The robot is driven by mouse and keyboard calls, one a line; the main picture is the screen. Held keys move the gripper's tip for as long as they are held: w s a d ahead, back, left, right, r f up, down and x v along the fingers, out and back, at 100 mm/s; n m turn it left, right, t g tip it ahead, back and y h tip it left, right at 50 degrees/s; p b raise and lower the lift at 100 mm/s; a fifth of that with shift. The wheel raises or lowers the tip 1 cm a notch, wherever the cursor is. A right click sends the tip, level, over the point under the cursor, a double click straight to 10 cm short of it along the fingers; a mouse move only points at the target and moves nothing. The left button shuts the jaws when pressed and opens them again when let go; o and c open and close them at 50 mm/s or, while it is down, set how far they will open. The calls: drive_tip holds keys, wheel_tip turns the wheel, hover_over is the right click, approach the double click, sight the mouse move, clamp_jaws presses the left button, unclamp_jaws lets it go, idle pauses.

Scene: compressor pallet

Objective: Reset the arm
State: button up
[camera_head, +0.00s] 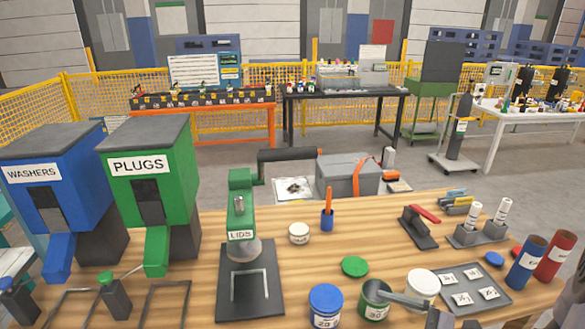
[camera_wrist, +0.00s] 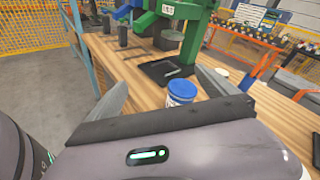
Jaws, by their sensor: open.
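My gripper (camera_wrist: 162,82) shows in the wrist view with its two grey fingers spread wide and nothing held between them. A jar with a blue lid (camera_wrist: 181,92) stands on the bench beyond the fingers. The same blue-lidded jar (camera_head: 326,306) is at the bottom middle of the head view.
A yellow fence (camera_head: 35,115) stands behind.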

drive_tip(key=s+a+r+n+g+h, duration=0.6)
drive_tip(key=s+a+n+g, duration=0.2)
drive_tip(key=s+a+n, duration=0.3)
wheel_tip(320, 180, up, 7)
drive_tip(key=s+n+t+h, duration=0.1)
drive_tip(key=n+t+h, duration=0.3)
drive_tip(key=n, duration=0.1)
drive_tip(key=shift+f+n, duration=0.2)
drive_tip(key=shift+n, duration=0.2)
drive_tip(key=shift+s, duration=0.1)
